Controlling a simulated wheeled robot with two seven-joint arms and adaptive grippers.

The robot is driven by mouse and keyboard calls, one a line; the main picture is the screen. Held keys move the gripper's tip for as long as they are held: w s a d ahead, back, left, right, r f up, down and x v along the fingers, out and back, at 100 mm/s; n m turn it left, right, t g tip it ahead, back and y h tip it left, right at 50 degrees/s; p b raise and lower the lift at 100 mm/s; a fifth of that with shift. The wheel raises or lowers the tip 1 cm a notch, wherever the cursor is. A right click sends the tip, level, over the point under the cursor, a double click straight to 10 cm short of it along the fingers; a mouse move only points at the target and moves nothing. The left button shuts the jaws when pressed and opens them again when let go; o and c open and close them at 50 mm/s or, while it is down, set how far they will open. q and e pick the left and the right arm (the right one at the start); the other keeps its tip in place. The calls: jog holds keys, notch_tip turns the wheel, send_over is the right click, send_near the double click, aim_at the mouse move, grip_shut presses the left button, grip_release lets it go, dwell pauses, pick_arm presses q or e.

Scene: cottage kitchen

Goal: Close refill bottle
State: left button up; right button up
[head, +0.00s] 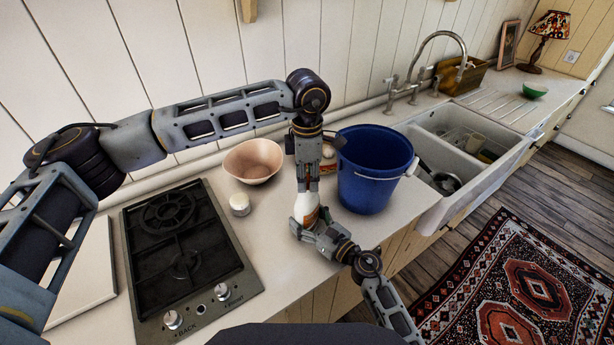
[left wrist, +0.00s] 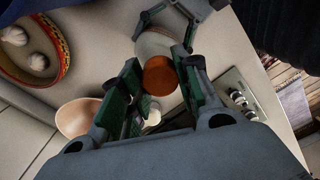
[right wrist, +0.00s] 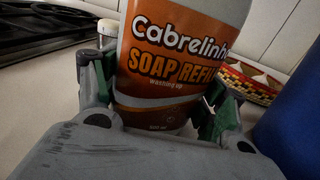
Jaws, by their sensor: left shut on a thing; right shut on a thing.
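The refill bottle (head: 306,208) stands on the counter; it is white with an orange label. In the right wrist view the bottle (right wrist: 172,70) reads "Soap Refill". My right gripper (head: 318,236) is shut around its body from the front, with a finger on either side. An orange cap (left wrist: 159,76) shows at the bottle's top in the left wrist view. My left gripper (head: 306,188) points down from above and is shut on the cap, its green-padded fingers on both sides. Whether the cap is fully seated cannot be told. The left gripper hides the cap in the head view.
A blue bucket (head: 372,180) stands close right of the bottle. A patterned bowl (left wrist: 62,55) with garlic sits behind. The sink (head: 475,190) is farther right.

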pick_arm(q)
jog(key=o, duration=1.2)
jog(key=shift+r, duration=0.15)
notch_tip(320, 180, up, 12)
jog(key=shift+f, duration=0.15)
pick_arm(e)
jog(key=o, duration=2.1)
jog(key=shift+c, duration=0.2)
pick_arm(q)
jog(key=shift+w, duration=0.1)
pick_arm(e)
jog(key=shift+d, duration=0.1)
jog(key=shift+v, duration=5.9)
